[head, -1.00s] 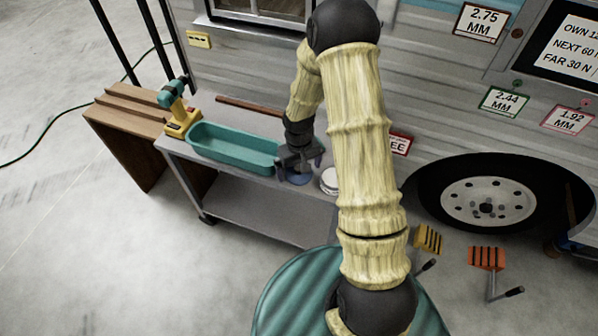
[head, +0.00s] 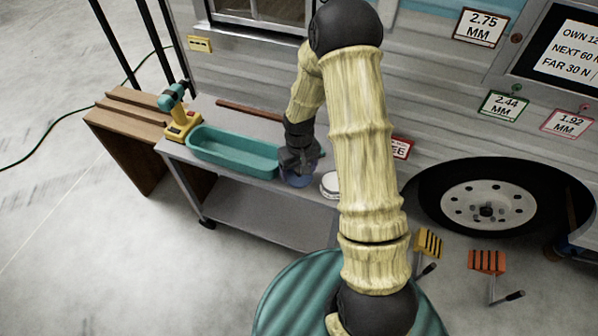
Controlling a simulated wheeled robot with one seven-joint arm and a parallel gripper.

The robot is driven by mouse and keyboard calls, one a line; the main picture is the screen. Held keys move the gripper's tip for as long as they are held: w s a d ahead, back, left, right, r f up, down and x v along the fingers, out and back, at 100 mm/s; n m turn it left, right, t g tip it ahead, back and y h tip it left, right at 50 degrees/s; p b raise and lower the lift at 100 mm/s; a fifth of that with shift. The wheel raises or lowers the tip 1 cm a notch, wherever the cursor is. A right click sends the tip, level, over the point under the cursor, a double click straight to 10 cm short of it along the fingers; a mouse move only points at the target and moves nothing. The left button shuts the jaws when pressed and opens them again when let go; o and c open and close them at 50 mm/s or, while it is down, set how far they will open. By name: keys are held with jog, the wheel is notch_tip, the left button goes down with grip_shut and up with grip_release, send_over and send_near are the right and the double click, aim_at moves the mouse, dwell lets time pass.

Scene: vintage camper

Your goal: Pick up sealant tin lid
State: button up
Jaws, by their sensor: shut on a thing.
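My gripper (head: 298,166) points down over the right part of a grey cart top, just right of the teal tray. It is shut on a small round blue thing (head: 298,181), which I take to be the sealant tin lid. The fingers and wrist cover much of it, so I cannot tell whether it touches anything below. A white round tin or lid (head: 329,184) sits just to the right, partly hidden behind my arm.
The teal tray (head: 213,155) lies left of the gripper on the cart (head: 262,129). A yellow and teal drill (head: 178,119) stands at the cart's left end. A brown rod (head: 248,110) lies along the back. The camper wall (head: 425,110) rises close behind.

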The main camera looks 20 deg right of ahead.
aim_at(299, 169)
notch_tip(299, 169, up, 9)
jog(key=shift+r+p, duration=0.1)
jog(key=shift+p, duration=0.5)
